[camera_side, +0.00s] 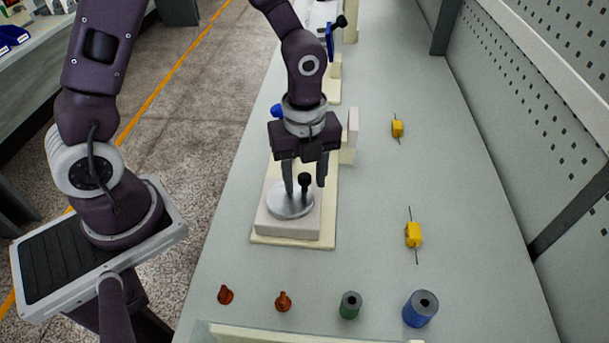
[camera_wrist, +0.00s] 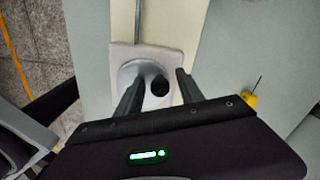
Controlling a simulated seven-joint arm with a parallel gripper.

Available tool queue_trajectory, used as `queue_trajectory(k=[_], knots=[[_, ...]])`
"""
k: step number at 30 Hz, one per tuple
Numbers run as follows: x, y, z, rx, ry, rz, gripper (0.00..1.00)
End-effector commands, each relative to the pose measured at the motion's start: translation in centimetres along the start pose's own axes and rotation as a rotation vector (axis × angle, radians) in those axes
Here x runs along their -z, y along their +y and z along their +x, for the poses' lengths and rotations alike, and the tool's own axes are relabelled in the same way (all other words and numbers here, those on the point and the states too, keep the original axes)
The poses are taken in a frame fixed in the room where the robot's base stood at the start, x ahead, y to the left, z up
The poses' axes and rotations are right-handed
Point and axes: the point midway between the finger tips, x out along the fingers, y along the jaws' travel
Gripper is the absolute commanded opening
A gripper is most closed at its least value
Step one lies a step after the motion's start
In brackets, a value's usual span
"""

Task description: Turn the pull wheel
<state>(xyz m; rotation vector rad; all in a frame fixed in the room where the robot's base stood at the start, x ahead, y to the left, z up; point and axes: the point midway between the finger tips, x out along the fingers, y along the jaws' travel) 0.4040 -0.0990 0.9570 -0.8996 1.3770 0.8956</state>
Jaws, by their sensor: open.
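The pull wheel is a silver disc (camera_side: 287,205) with an upright black knob (camera_side: 305,181), set on a pale block (camera_side: 290,225) on a cream base plate. My gripper (camera_side: 305,182) is open above the disc, pointing down, with its fingers on either side of the knob. In the wrist view the disc (camera_wrist: 130,75) and the round top of the knob (camera_wrist: 160,86) lie between the two dark fingertips (camera_wrist: 157,83). The knob looks apart from both fingers, though the side view cannot confirm the gaps.
Two yellow parts with wire leads (camera_side: 413,235) (camera_side: 397,128) lie on the bench to the right. A perforated panel (camera_side: 560,70) borders the right side.

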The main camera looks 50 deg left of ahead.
Motion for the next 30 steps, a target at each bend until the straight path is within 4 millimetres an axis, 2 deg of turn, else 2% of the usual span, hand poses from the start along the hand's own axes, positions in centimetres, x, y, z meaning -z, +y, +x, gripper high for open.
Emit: queue_trajectory(k=[1,8,20,30], knots=[[0.0,0.0,-0.02,0.0,0.0,0.0,0.45],[0.0,0.01,-0.04,0.0,0.0,0.0,0.0],[-0.16,0.05,-0.07,0.0,-0.001,-0.051,0.0],[-0.87,0.46,-0.07,-0.001,-0.001,-0.305,0.0]])
